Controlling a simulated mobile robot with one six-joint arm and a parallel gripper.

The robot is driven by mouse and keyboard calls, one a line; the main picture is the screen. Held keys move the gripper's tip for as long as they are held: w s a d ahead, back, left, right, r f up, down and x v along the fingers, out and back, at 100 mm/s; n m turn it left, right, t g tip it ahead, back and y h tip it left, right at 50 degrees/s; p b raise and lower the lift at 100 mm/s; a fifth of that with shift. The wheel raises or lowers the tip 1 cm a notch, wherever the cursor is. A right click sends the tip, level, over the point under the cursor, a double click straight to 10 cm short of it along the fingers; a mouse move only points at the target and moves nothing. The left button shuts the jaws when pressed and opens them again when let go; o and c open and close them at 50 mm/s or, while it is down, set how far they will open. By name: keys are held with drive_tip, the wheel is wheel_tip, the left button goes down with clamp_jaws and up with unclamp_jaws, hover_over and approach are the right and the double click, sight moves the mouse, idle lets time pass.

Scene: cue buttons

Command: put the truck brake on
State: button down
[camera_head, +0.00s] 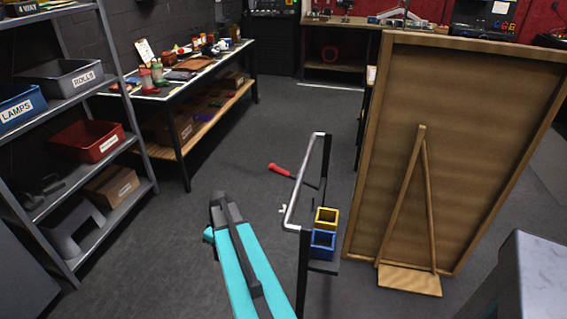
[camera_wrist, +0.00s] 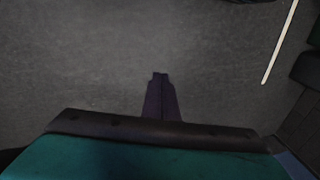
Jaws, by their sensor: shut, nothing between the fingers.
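A red-handled lever (camera_head: 281,169) sticks out low over the floor, left of a dark-framed cart (camera_head: 303,262) with a bent light metal bar. Its dark shaft runs right toward the cart; how it joins there is unclear. I cannot tell for certain that it is the truck brake, or whether it is set. In the wrist view my gripper (camera_wrist: 160,76) is shut and empty, over bare grey floor. No lever shows near its fingertips. In the head view my teal arm is left of the cart, and my fingertips cannot be made out.
A yellow bin (camera_head: 327,217) and a blue bin (camera_head: 322,243) sit on the cart. A large wooden board (camera_head: 459,140) with a prop stands close on the right. Shelving (camera_head: 118,190) and a workbench (camera_head: 192,82) line the left. Floor (camera_head: 225,165) between is clear.

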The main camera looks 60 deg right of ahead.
drive_tip(key=d+r+t+p, duration=0.1)
drive_tip(key=d+r, duration=0.8)
drive_tip(key=d, duration=0.3)
wheel_tip(320, 180, up, 25)
drive_tip(key=n+t+h+p, duration=0.2)
drive_tip(key=t+h+p, duration=0.1)
drive_tip(key=p, duration=0.1)
hover_over(284, 172)
drive_tip(key=s+a, duration=0.1)
drive_tip(key=s, duration=0.5)
drive_tip(key=shift+w+a+f, duration=0.15)
drive_tip(key=shift+w+f, duration=0.1)
drive_tip(key=shift+f, duration=0.1)
drive_tip(key=shift+p+x, duration=2.2)
drive_tip(key=shift+x, duration=4.7)
drive_tip(key=shift+w, duration=0.1)
